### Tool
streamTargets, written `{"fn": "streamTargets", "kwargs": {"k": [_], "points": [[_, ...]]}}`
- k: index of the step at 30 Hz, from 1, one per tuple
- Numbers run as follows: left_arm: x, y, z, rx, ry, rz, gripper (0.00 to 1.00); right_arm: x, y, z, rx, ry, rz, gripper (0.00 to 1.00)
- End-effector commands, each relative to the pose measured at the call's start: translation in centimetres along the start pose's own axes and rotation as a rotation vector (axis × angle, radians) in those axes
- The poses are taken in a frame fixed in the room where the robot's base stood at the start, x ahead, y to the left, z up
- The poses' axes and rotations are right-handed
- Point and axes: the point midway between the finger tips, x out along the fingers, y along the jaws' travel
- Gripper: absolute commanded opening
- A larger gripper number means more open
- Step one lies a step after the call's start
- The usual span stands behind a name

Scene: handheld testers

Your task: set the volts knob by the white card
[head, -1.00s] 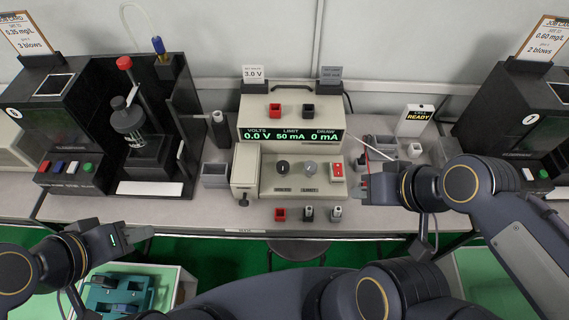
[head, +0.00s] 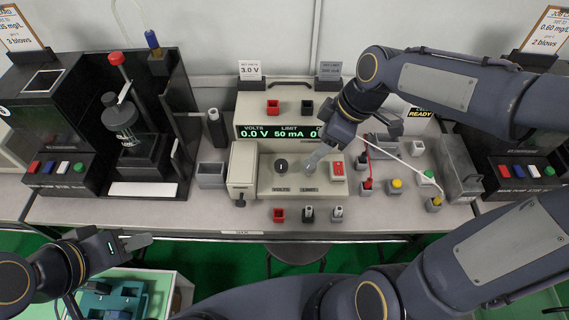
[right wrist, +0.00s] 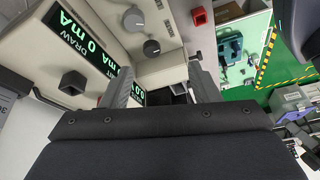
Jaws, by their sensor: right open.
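The black volts knob (head: 281,165) sits on the left of the tester's sloped panel; it also shows in the right wrist view (right wrist: 152,47), ahead of the fingers. The grey limit knob (right wrist: 134,18) is beside it, partly hidden in the head view. The white card (head: 250,71) behind the tester reads 3.0 V. The display (head: 262,134) reads 0.0 V and 50 mA. My right gripper (head: 314,161) is open and empty over the panel, near the limit knob; its fingers (right wrist: 161,68) appear apart from both knobs. My left gripper (head: 138,241) is low at the left, its jaw gap unclear.
A grey card (head: 329,70) stands right of the white one. A red switch (head: 337,168) is right of the knobs. Sockets, including a red one (head: 279,214), line the front bench. Leads and plugs lie right of the tester. A dark apparatus (head: 125,140) stands left.

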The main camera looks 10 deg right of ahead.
Motion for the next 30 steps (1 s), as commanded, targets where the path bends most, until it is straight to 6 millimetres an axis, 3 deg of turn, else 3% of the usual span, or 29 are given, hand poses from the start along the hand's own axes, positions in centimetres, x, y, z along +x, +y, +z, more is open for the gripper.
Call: {"fn": "streamTargets", "kwargs": {"k": [1,6,12,24,30], "points": [[0.6,-0.3,0.3,0.0,0.0,0.0,0.36,2.4,1.1,-0.8,-0.103,-0.01,-0.042,0.56],[1.2,-0.5,0.6,0.0,0.0,0.0,0.36,6.8,3.0,-2.9,-0.37,-0.004,-0.124,0.56],[1.3,-0.6,0.6,0.0,0.0,0.0,0.36,8.9,3.6,-3.6,-0.477,0.006,-0.155,0.56],[1.2,-0.6,0.6,0.0,0.0,0.0,0.36,14.6,2.6,-3.5,-0.476,0.006,-0.156,0.56],[1.2,-0.6,0.6,0.0,0.0,0.0,0.36,16.1,2.4,-3.4,-0.477,0.006,-0.155,0.56]]}}
